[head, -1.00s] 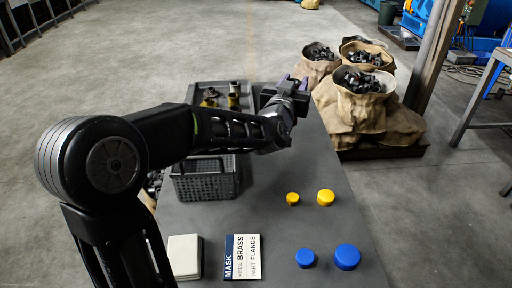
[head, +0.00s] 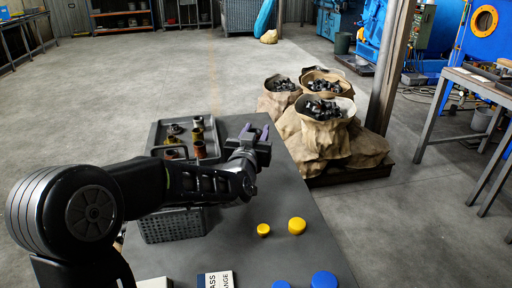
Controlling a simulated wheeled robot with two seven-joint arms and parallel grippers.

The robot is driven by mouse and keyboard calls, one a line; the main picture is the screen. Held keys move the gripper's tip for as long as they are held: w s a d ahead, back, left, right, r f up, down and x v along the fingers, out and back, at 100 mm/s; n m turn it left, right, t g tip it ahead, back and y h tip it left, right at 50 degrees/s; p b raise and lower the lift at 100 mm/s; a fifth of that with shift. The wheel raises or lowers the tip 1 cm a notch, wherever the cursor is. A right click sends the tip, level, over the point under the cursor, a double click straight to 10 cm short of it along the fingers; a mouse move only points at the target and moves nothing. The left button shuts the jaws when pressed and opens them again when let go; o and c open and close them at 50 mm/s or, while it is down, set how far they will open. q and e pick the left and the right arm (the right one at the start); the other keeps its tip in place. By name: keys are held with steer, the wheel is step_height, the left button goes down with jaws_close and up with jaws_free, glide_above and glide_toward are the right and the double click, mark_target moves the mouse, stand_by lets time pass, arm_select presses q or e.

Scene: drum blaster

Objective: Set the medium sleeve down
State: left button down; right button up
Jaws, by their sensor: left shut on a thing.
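My left gripper (head: 262,134) is just beyond the right edge of the dark tray (head: 153,137), over the far part of the grey table. Its purple-tipped fingers point away from me. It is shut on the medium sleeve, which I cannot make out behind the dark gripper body. Several short sleeves stand in the tray, some dark, some brassy or reddish; a brassy one (head: 199,149) stands near its right side. My arm hides the tray's near part. My right gripper is not in view.
A grey mesh basket (head: 172,227) stands in front of the tray, partly behind my arm. Yellow caps (head: 297,226) and blue caps (head: 323,280) sit at the right, near a label card (head: 216,280). Sacks of dark parts (head: 325,130) stand beyond the table's right edge.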

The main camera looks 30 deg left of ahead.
arm_select(q)
steer(key=shift+f+b, duration=0.6)
steer(key=shift+f, duration=1.55)
steer(key=shift+f, duration=0.1)
steer(key=c, duration=1.4)
jaws_free()
steer(key=shift+f, duration=0.2)
steer(key=o, duration=0.5)
steer(key=shift+c, duration=0.2)
steer(key=shift+r, duration=0.1)
steer(key=p+v, duration=0.1)
steer(key=v, duration=1.1)
